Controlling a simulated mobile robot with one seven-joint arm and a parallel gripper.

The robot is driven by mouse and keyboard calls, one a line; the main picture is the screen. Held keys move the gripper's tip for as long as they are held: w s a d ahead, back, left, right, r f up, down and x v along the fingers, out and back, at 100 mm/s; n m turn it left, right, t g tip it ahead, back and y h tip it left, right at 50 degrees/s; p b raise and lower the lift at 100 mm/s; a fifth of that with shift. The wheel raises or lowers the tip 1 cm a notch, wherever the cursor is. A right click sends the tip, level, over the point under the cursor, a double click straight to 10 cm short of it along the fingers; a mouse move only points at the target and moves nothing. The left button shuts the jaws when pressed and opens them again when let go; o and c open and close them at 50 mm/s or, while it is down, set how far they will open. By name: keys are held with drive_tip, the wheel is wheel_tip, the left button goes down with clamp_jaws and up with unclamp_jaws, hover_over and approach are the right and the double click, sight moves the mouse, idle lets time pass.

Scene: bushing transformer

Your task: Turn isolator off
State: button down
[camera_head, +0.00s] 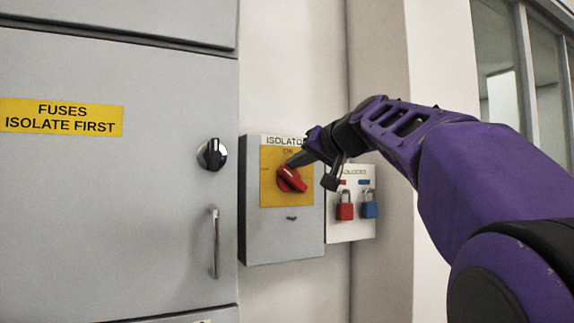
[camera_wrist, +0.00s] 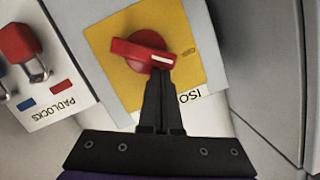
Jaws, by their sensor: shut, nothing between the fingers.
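The isolator (camera_head: 283,240) is a grey wall box with a yellow plate and a red rotary handle (camera_head: 291,179). The handle sits slanted, running from upper left to lower right in the head view. In the wrist view the red handle (camera_wrist: 135,50) shows a white mark on its right end. My gripper (camera_head: 297,159) reaches in from the right at the handle's upper side. In the wrist view its fingers (camera_wrist: 159,74) are together with nothing between them, their tips at the handle's marked end. I cannot tell whether they touch it. "ON" is printed above the handle.
A padlock board (camera_head: 350,230) with red and blue padlocks hangs close on the right of the isolator. A grey cabinet (camera_head: 110,200) stands on the left, with a black knob (camera_head: 212,154) and a bar handle (camera_head: 215,243). Windows are at the far right.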

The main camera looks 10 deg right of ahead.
drive_tip(key=shift+s+a+f+n+h+b, duration=0.1)
drive_tip(key=shift+a+n+h+b, duration=0.2)
drive_tip(key=shift+n, duration=0.25)
drive_tip(key=shift+s+a+f+n+h+b, duration=0.15)
drive_tip(key=shift+n+h, duration=0.15)
drive_tip(key=shift+n, duration=0.25)
drive_tip(key=shift+a+f+b, duration=0.1)
drive_tip(key=shift+a+b, duration=0.2)
drive_tip(key=shift+a, duration=0.1)
idle(0.3)
